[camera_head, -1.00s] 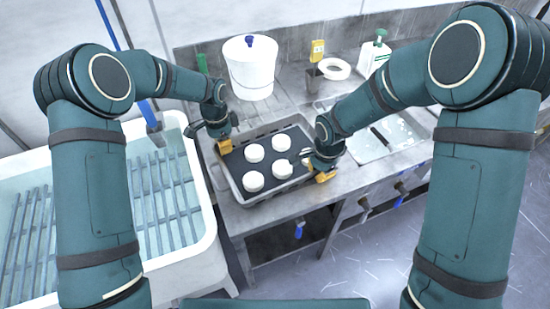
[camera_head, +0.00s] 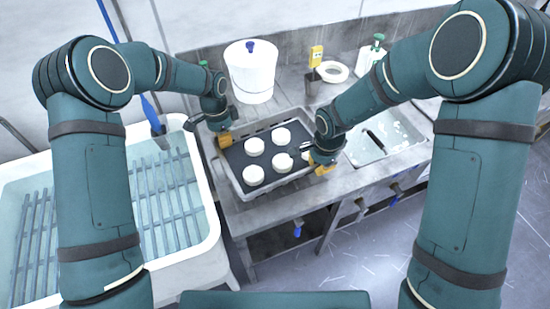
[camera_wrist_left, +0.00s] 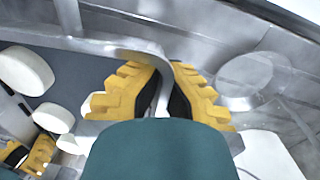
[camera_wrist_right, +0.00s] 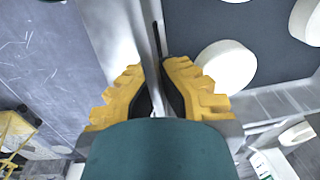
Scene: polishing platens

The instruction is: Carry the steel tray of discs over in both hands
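The steel tray (camera_head: 268,190) is at the bench's left end, with a dark floor and several white discs (camera_head: 254,146) standing apart on it. My left gripper (camera_head: 224,139) is at its left end. In the left wrist view its yellow fingers (camera_wrist_left: 165,90) are closed on either side of the tray's thin grey end bar. My right gripper (camera_head: 322,166) is at the right end; its fingers (camera_wrist_right: 160,85) are closed on the rim in the right wrist view. The tray looks roughly level. Whether its underside clears the bench is hidden.
A white tub (camera_head: 205,235) with a slatted rack stands left of the bench (camera_head: 345,182). A white bucket (camera_head: 250,75), a dark cup with a yellow item (camera_head: 314,75), a white ring (camera_head: 333,71) and a bottle (camera_head: 370,58) stand behind.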

